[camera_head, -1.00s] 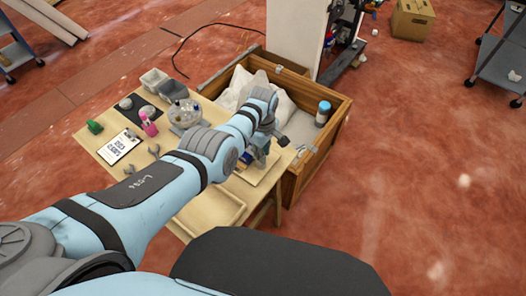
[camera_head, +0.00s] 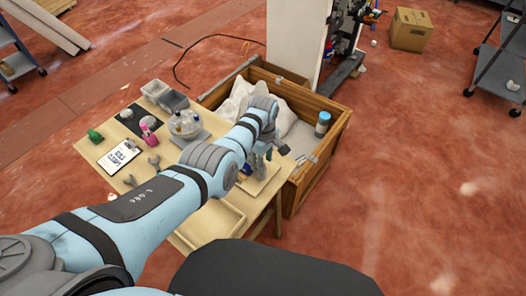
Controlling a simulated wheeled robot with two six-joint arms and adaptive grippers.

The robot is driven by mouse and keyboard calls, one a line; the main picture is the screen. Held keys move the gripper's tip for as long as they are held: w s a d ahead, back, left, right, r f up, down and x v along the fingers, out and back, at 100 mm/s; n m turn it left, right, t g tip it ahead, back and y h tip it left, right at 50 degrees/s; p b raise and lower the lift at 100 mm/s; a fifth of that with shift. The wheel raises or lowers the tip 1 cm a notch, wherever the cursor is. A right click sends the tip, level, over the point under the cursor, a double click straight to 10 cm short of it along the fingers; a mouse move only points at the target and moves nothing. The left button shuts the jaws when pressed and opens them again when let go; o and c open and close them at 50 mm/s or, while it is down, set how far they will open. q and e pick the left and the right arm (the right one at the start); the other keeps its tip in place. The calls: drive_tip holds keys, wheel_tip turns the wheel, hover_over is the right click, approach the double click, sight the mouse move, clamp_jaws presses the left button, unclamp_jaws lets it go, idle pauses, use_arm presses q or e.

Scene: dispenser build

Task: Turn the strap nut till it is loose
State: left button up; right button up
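My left arm reaches in from the left across the table, and its gripper (camera_head: 282,149) is over the table's right end, by the near wall of the wooden crate (camera_head: 325,172). The gripper is small and partly hidden by my wrist, so I cannot tell whether its fingers are open or shut. Small blue and dark parts (camera_head: 247,166) stand on a pale board (camera_head: 262,181) below the wrist. I cannot make out the strap nut; a grey metal piece (camera_head: 308,159) lies on the crate's rim right of the gripper. My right gripper is out of view.
The table (camera_head: 211,222) holds a card (camera_head: 119,156), wrenches (camera_head: 153,162), a pink bottle (camera_head: 148,132), a glass bowl (camera_head: 184,123) and grey bins (camera_head: 165,95). A blue-capped bottle (camera_head: 322,124) and pale sacks are in the crate.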

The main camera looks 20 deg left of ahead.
use_arm(q)
wheel_tip(320, 180, up, 11)
idle(0.6)
